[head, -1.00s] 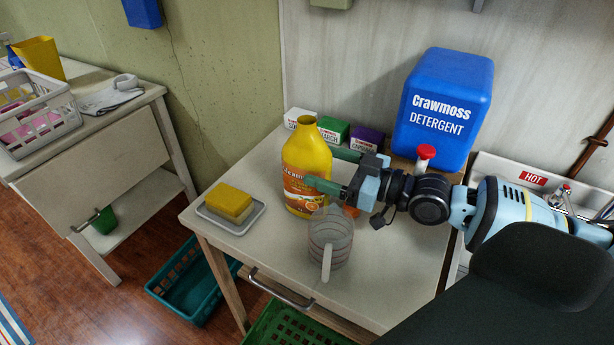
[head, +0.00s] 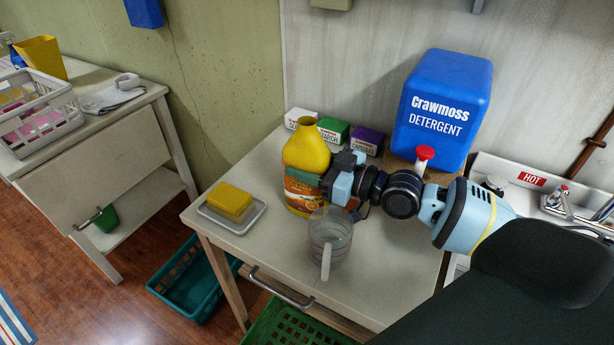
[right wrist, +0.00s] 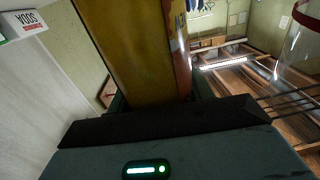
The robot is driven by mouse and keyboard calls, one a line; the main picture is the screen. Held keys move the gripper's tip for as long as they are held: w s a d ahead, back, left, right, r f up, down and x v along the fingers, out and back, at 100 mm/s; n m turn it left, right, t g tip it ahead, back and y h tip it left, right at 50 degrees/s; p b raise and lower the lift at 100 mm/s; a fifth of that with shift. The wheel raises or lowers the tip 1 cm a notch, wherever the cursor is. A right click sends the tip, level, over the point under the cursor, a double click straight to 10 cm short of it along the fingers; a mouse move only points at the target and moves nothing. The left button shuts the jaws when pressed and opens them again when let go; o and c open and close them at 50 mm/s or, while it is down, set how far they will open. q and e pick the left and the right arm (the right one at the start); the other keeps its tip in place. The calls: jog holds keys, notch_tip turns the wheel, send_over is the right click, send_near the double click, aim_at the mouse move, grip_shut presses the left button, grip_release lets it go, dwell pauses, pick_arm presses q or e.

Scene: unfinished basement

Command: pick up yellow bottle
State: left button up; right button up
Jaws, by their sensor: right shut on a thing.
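The yellow bottle (head: 306,158) with an orange label stands upright on the small white table. My right gripper (head: 308,172) comes in from the right and is shut on the bottle, with one finger across its front at label height. In the right wrist view the bottle (right wrist: 130,50) fills the space between the fingers. The bottle's far side and the other finger are mostly hidden in the head view. My left gripper is not in view.
A clear measuring cup (head: 330,238) stands close in front of the bottle. Small boxes (head: 333,130) and a large blue detergent container (head: 443,105) stand behind. A teal basket (head: 190,285) is on the floor.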

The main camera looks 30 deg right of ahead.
jog(key=c, duration=0.5)
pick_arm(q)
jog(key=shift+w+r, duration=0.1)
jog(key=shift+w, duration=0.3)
pick_arm(e)
jog(key=shift+r, duration=0.15)
jog(key=shift+c, duration=0.5)
